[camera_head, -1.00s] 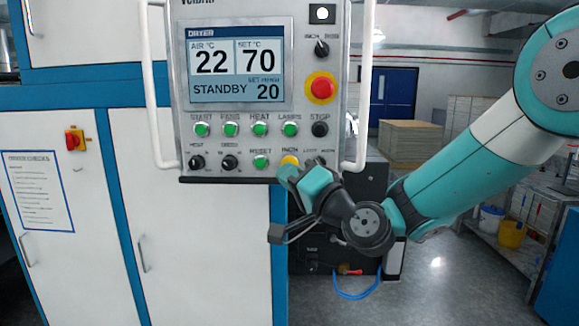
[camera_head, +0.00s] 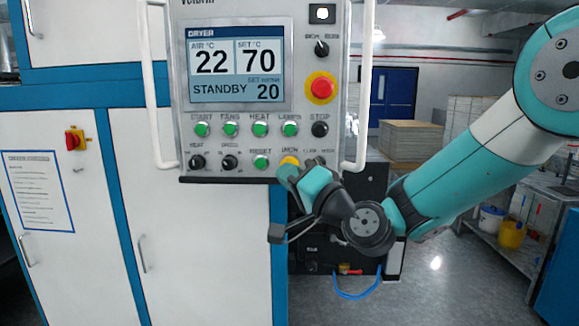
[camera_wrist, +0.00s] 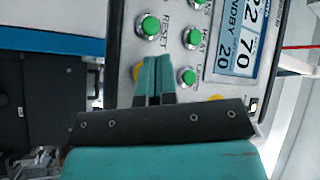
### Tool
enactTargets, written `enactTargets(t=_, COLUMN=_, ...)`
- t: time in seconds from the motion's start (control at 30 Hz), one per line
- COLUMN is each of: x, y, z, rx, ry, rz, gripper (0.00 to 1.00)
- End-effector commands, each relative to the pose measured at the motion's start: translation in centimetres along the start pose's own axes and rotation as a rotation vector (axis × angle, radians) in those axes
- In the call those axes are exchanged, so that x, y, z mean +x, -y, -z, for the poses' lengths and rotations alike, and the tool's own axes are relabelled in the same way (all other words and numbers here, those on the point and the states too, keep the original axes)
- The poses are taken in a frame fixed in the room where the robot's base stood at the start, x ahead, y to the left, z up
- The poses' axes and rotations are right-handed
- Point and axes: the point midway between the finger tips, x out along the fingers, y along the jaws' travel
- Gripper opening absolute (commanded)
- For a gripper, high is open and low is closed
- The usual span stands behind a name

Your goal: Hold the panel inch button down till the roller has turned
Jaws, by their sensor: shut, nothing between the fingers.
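The control panel (camera_head: 235,110) fills the upper middle of the head view. Its yellow inch button (camera_head: 289,161) is at the right of the bottom row, under a small label. In the wrist view a part of the yellow button (camera_wrist: 137,72) shows left of my fingers; the rest is hidden. My gripper (camera_head: 287,173) is shut and empty, with its fingertips just below and in front of the button; its tips also show in the wrist view (camera_wrist: 155,62). I cannot tell whether they touch it. No roller is in view.
Green buttons such as RESET (camera_head: 261,161) and LAMPS (camera_head: 289,129) sit close around the inch button. The red emergency stop (camera_head: 321,88) is higher at right. White handle bars (camera_head: 365,90) flank the panel. The screen (camera_head: 237,63) reads STANDBY.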

Motion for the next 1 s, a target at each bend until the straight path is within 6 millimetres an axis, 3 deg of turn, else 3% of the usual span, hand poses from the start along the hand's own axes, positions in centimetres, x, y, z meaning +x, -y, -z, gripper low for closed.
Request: enactTargets(t=1.0, x=0.87, y=-0.66, z=0.64, rx=-0.001, ry=0.000, rz=-0.001, gripper=0.00)
